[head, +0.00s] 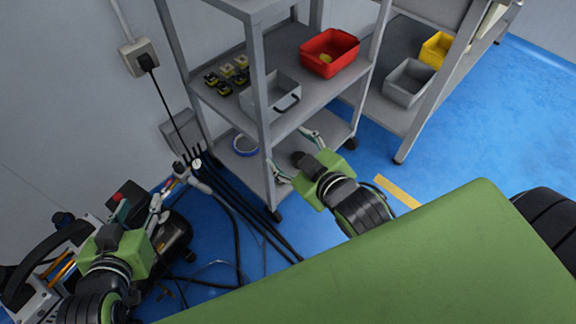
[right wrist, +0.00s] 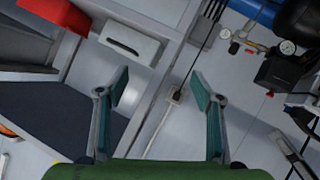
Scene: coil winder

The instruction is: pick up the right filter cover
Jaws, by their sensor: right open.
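I cannot make out the right filter cover for certain in either view. My right gripper (head: 292,155) is open and empty, beside the lower part of the grey shelf rack (head: 257,85). In the right wrist view its two teal fingers (right wrist: 160,88) are wide apart with nothing between them. My left gripper (head: 142,202) is at the lower left, near the dark compressor (head: 174,238) on the floor. Its fingers look apart, with nothing visible held. An air regulator with gauges (right wrist: 262,46) shows in the right wrist view, apart from my right gripper.
The rack holds a red bin (head: 328,52), a grey bin (head: 283,93), and several small yellow-black parts (head: 226,74). A blue ring (head: 245,146) lies on its lower shelf. Black cables (head: 236,190) run down to the floor. Blue floor (head: 470,130) is clear at right.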

